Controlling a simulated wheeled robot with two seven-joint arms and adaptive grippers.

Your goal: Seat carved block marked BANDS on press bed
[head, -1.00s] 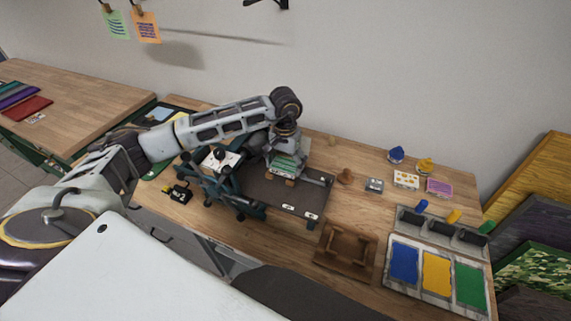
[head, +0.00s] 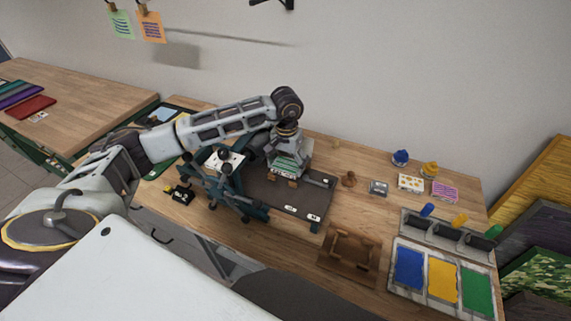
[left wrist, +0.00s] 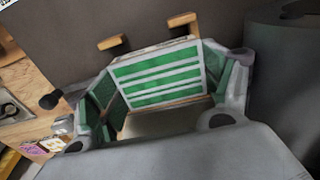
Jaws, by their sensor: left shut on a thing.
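The carved block (left wrist: 160,72), with green and white stripes on its face, is between the fingers of my left gripper (left wrist: 168,98) in the left wrist view. In the head view the gripper (head: 287,158) is shut on the block (head: 286,167), pointing down over the back part of the dark press bed (head: 300,196). Two small wooden stops (left wrist: 112,42) show just beyond the block. I cannot tell whether the block touches the bed. The teal press frame (head: 228,182) stands left of it. My right gripper is not in view.
An ink tray (head: 423,250) with blue, yellow and green pads lies further right.

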